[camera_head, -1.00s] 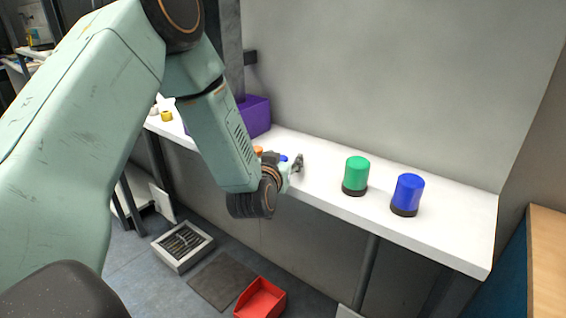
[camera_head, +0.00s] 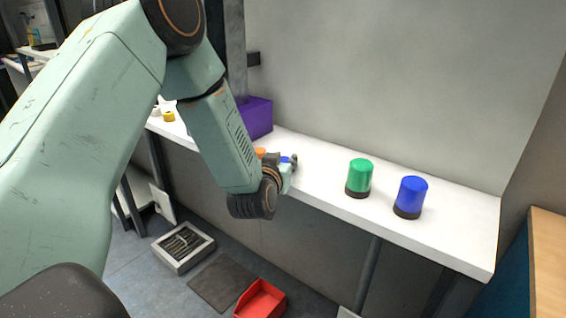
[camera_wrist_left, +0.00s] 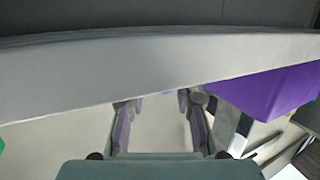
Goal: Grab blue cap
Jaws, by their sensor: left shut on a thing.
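A small blue cap (camera_head: 285,159) shows at the fingertips of my left gripper (camera_head: 290,163), over the white bench, partly hidden by the gripper. My left gripper is shut on the blue cap. In the left wrist view the two fingers of my left gripper (camera_wrist_left: 160,108) reach over the pale bench top with a space between them, and the cap cannot be made out there. An orange cap (camera_head: 260,152) lies just left of the gripper, partly covered by my arm. My right gripper is not in view.
The white bench (camera_head: 450,236) runs along a grey wall. A purple box (camera_head: 258,118) stands behind my left arm. A green beacon-like cylinder (camera_head: 359,178) and a blue one (camera_head: 410,197) stand to the right. A red bin (camera_head: 261,300) and a grey tray (camera_head: 183,246) are on the floor.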

